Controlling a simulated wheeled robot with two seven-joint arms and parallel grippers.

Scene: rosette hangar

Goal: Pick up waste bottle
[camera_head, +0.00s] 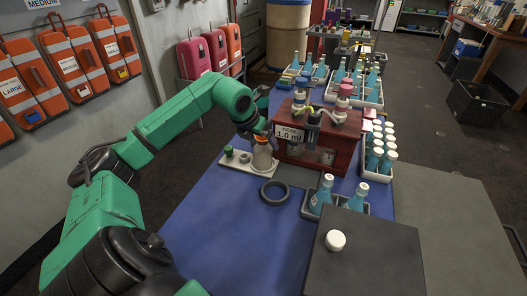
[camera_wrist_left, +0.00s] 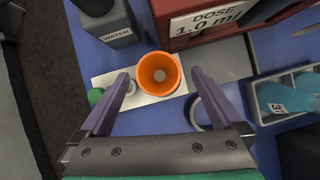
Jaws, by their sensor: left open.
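A pale bottle (camera_head: 262,158) with an orange funnel-like top stands upright on a white tray (camera_head: 236,163) on the blue bench mat. In the left wrist view the open orange funnel (camera_wrist_left: 160,74) fills most of the gap between my fingers, and hides the bottle's body. No waste label shows. My left gripper (camera_wrist_left: 160,80) is open, with one finger on each side of the funnel as seen from above. Contact cannot be made out. In the head view the left gripper hangs over the bottle and is partly hidden by its own wrist. My right gripper is not in view.
A grey WATER bottle (camera_wrist_left: 112,30) stands close by. The red-brown dose box (camera_head: 317,150) is right of the bottle. A dark ring (camera_head: 274,191) lies in front. Blue bottles (camera_head: 323,195) stand in a tray further right. The mat's near left (camera_head: 215,225) is clear.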

